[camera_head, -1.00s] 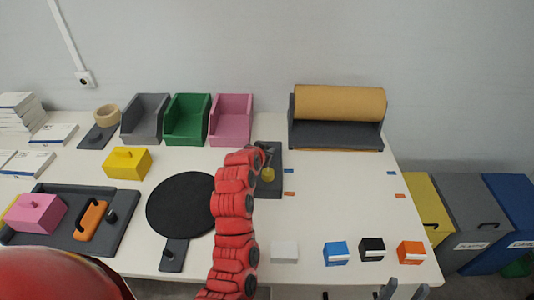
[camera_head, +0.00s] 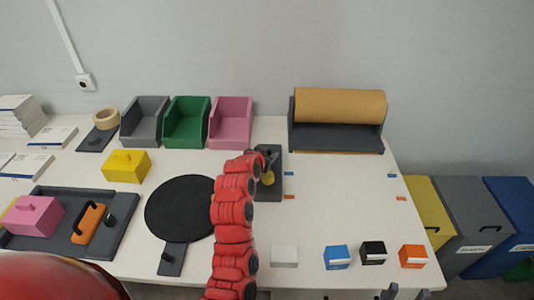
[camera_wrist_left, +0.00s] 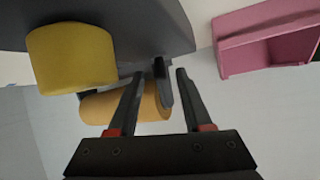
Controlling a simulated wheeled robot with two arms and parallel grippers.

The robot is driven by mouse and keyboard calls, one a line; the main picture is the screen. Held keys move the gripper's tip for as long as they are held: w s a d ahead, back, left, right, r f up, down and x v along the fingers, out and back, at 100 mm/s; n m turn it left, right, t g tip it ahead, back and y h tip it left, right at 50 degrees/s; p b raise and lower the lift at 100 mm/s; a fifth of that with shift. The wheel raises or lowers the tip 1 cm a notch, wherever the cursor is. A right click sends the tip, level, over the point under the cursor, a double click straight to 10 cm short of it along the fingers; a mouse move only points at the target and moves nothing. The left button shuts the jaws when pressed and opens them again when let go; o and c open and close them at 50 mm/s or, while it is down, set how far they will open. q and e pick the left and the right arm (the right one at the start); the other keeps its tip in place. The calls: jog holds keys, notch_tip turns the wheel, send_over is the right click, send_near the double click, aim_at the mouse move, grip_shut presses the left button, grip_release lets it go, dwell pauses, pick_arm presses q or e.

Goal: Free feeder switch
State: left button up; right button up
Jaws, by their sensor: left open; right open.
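The feeder switch is a dark grey plate (camera_head: 273,189) with a yellow round knob (camera_head: 267,178) and a small dark lever, at the middle of the table. My left gripper (camera_head: 270,157) is over its far part, partly hiding it. In the left wrist view the yellow knob (camera_wrist_left: 70,58) is at upper left, outside the fingers. The dark lever (camera_wrist_left: 162,82) shows between the open fingertips of my left gripper (camera_wrist_left: 161,75); I cannot tell whether they touch it. My right gripper (camera_head: 406,294) is open at the bottom edge, only its fingertips showing.
A brown paper roll (camera_head: 340,105) stands at the back right. Grey, green and pink bins (camera_head: 230,125) stand behind. A round black disc (camera_head: 180,207) lies left of my arm. Several small boxes (camera_head: 337,258) stand at the front right.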

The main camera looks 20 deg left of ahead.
pick_arm(q)
jog(key=shift+s, duration=0.15)
jog(key=b+v, duration=0.1)
jog(key=v, duration=1)
jog(key=shift+s+r+b, duration=0.1)
jog(key=shift+b, duration=0.2)
jog(key=p+v, duration=0.6)
jog(key=p, duration=0.7)
